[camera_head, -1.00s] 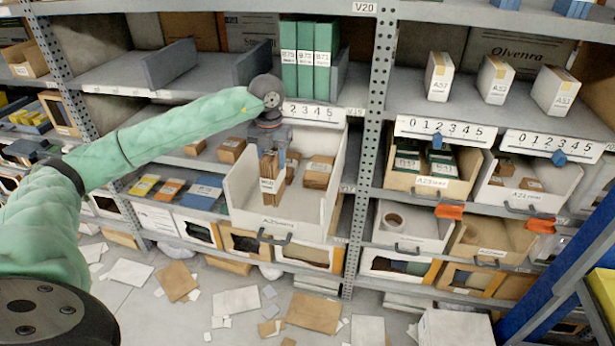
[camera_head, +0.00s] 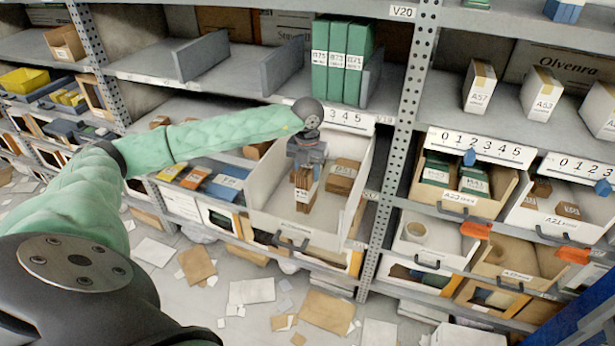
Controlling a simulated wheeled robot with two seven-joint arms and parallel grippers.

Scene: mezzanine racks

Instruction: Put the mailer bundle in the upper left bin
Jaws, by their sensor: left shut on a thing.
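My left gripper (camera_head: 303,166) points down into the large white bin (camera_head: 268,226) that is pulled out at the left of the post. It is shut on a brown mailer bundle (camera_head: 302,195) with a white label. The bundle is upright inside the bin's outline, near its front left; whether it touches the bin floor I cannot tell. Another brown bundle (camera_head: 343,178) lies in the same bin, to the right of the held one. My right gripper is not in view.
Green binders (camera_head: 343,62) and grey dividers (camera_head: 282,62) stand on the shelf above the bin. A number strip (camera_head: 352,117) runs over the bin's back. Right of the perforated post (camera_head: 404,130) are more pulled-out bins, including a beige one (camera_head: 448,205). Papers and cardboard (camera_head: 327,311) litter the floor.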

